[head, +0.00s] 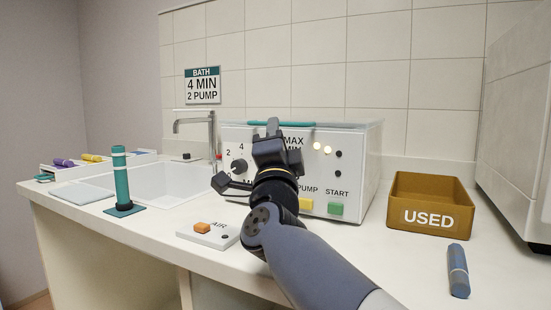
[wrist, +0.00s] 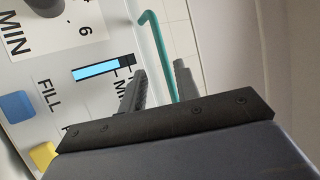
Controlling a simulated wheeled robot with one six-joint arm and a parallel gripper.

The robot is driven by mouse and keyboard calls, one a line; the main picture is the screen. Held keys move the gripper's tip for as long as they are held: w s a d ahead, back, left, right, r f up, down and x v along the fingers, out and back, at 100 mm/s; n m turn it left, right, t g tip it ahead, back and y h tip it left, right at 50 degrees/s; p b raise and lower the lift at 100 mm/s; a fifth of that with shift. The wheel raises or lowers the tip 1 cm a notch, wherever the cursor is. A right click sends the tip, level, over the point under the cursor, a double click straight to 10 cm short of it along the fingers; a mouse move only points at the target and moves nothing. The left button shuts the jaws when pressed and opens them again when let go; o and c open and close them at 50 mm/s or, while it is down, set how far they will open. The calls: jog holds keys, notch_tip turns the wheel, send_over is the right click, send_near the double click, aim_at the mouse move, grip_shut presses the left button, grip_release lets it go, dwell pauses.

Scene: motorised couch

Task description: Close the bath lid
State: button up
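The bath (head: 345,185) is a white box with a control panel on the counter; its panel (wrist: 60,110) fills the left of the wrist view. A teal bar (head: 298,124) runs along the top front of the bath, at its lid. It also shows in the wrist view (wrist: 158,50). My gripper (head: 272,128) is at the upper front of the bath, covering part of the panel and bar. In the wrist view its two fingers (wrist: 160,88) are apart, with the teal bar appearing between them. Contact cannot be told. The lid's angle is unclear.
An orange-buttoned AIR pad (head: 203,228) lies in front of the bath. A teal cylinder on a base (head: 121,180) stands by the sink (head: 180,185). On the right are the USED bin (head: 430,190) and a blue cylinder (head: 458,270).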

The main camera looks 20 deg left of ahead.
jog(key=v, duration=0.8)
jog(key=shift+r, duration=0.25)
jog(key=x, duration=1.1)
jog(key=shift+s+d, duration=0.1)
jog(key=shift+d, duration=0.05)
